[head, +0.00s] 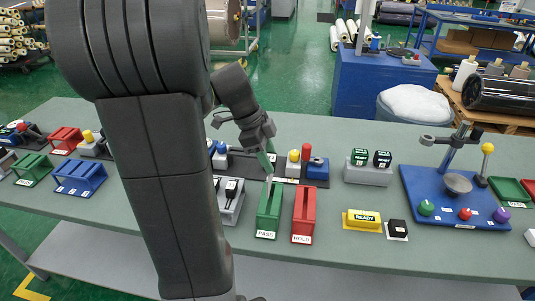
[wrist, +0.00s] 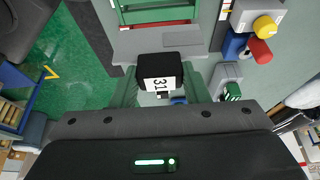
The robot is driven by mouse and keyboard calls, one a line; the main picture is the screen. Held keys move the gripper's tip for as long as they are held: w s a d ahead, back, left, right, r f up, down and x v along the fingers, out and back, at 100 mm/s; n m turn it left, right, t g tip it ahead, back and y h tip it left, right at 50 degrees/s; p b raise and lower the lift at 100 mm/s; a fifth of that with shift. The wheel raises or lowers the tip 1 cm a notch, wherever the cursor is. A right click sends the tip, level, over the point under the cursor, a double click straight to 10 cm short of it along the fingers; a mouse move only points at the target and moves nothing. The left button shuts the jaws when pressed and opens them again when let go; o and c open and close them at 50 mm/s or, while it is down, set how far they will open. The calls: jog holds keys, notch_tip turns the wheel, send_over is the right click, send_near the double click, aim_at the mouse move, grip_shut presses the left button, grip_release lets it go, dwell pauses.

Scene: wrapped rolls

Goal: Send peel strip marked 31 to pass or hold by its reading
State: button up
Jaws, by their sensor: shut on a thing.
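My gripper (wrist: 163,92), with green fingers, is shut on a black tab marked 31 (wrist: 160,72), the end of the peel strip. In the head view, my gripper (head: 268,158) is over the far end of the green PASS rack (head: 269,212). A thin pale piece shows below the fingers near that rack; whether it touches is unclear. The red HOLD rack (head: 304,212) stands just right of PASS. A yellow READY sign (head: 364,217) lies further right, beside a black block (head: 397,228).
A grey stand with two black-green cubes (head: 368,172) is at right, then a blue test stand (head: 455,195). Grey table is clear in front of READY. My arm hides part of the left side.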

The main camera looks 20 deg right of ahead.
jog(key=shift+f+b, duration=0.15)
jog(key=shift+b, duration=0.2)
jog(key=shift+f+b, duration=2.1)
jog(key=shift+f, duration=0.3)
jog(key=shift+f+b, duration=3.2)
jog(key=shift+f, duration=0.1)
jog(key=o, duration=1.1)
jog(key=shift+c, duration=0.2)
jog(key=shift+w+r, duration=0.1)
jog(key=shift+r, duration=0.05)
